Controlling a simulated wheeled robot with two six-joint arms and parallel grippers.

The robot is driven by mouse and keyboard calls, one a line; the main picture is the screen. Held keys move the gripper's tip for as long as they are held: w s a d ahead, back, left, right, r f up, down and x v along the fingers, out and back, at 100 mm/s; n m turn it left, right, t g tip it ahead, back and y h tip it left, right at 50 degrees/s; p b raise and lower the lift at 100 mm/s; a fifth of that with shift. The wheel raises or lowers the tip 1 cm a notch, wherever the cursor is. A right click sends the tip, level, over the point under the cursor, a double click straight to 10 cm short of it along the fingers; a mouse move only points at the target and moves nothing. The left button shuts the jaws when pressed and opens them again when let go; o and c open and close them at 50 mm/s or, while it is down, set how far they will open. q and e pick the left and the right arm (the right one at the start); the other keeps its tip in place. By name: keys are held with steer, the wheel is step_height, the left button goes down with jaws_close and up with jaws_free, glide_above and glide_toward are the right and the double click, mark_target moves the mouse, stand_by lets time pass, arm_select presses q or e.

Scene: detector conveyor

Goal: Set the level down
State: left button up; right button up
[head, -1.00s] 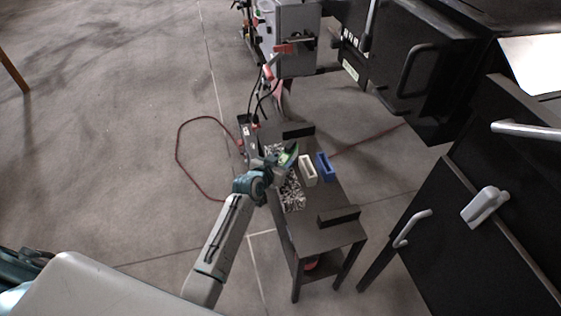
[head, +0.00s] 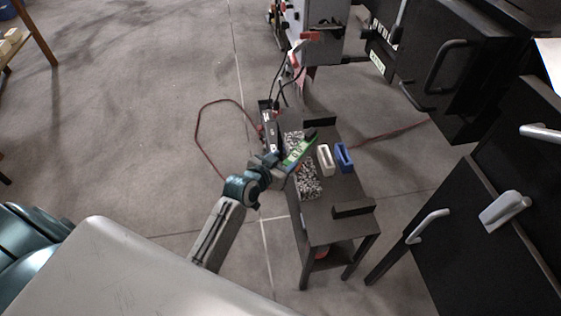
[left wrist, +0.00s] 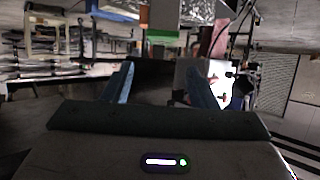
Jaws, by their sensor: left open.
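The level (head: 297,153), a green bar with a dark end, shows at the fingers of my left gripper (head: 279,162) in the head view, over the dark workbench (head: 330,190). It looks tilted, and I cannot tell whether it rests on the bench. In the left wrist view, the two fingers of the left gripper (left wrist: 160,77) are spread apart with no object clearly held between them. A green patch (left wrist: 162,38) shows beyond the fingers; I cannot tell if it is the level. My right gripper is not in view.
A white holder (head: 325,160) and a blue holder (head: 344,158) stand right of the level. Shiny loose pieces (head: 308,182) lie on the bench's left side. Raised dark brackets (head: 353,210) stand at its ends. A grey machine (head: 318,30) stands behind; black cabinets (head: 470,215) are to the right.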

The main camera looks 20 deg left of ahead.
arm_select(q)
steer(key=s+a+f+g+y, duration=0.1)
steer(key=s+f+g, duration=0.3)
steer(key=s+f, duration=0.5)
steer(key=s+a+f+n+g+y, duration=0.1)
steer(key=s+a+f+g, duration=0.2)
steer(key=s+f, duration=0.7)
steer(key=s+a+f+g+y, duration=0.1)
steer(key=s+f+g, duration=0.3)
steer(key=s+f, duration=0.5)
steer(key=s+a, duration=0.1)
steer(key=s, duration=0.3)
steer(key=shift+s+a+f+n+g, duration=0.2)
steer(key=shift+a+n+g, duration=0.1)
steer(key=shift+a, duration=0.1)
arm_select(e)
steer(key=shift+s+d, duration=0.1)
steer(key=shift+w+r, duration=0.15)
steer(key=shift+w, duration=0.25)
